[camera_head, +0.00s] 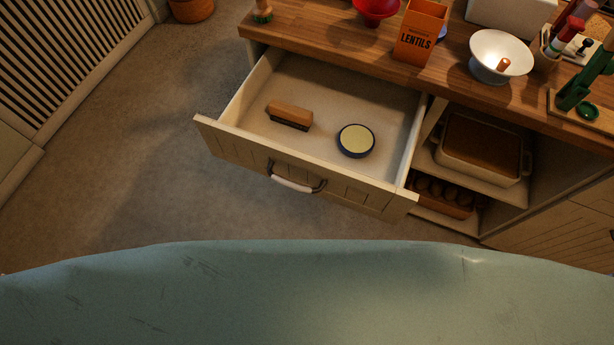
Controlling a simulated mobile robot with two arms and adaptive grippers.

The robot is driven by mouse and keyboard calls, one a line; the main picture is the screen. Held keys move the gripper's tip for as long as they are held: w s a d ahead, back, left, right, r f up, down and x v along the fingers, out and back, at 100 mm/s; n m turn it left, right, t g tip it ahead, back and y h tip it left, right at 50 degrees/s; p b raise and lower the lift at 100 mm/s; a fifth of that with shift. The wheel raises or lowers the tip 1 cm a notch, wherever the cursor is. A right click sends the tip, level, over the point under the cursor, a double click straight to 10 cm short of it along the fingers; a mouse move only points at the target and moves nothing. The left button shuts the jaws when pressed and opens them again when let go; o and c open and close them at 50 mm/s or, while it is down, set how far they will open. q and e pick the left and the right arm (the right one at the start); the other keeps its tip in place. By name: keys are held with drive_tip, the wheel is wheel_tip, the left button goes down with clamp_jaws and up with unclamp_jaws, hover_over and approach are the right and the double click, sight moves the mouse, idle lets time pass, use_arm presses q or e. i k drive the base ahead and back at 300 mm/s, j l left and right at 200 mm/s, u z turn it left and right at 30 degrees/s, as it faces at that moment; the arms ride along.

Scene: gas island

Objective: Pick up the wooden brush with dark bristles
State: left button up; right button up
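The wooden brush (289,113) lies in the open drawer (240,137), left of the middle. Its brown wooden back is on top and a dark strip of bristles shows along its lower front edge. A round tin (356,140) with a pale yellow top and dark blue rim lies to its right in the same drawer, apart from it. Neither of my grippers is in view.
The drawer front has a pale handle (293,184). The wooden countertop (335,49) above holds an orange lentils box (421,31), a red bowl (376,8) and a white bowl (499,57). Open shelves to the right hold a lidded dish (481,148). Floor (130,150) at left is clear.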

sight(287, 114)
drive_tip(key=i+j+z, duration=0.1)
drive_tip(key=j, duration=0.5)
drive_tip(key=i+j, duration=0.1)
drive_tip(key=j, duration=0.5)
drive_tip(key=i+j+z, duration=0.15)
drive_tip(key=j, duration=0.5)
drive_tip(key=k, duration=0.05)
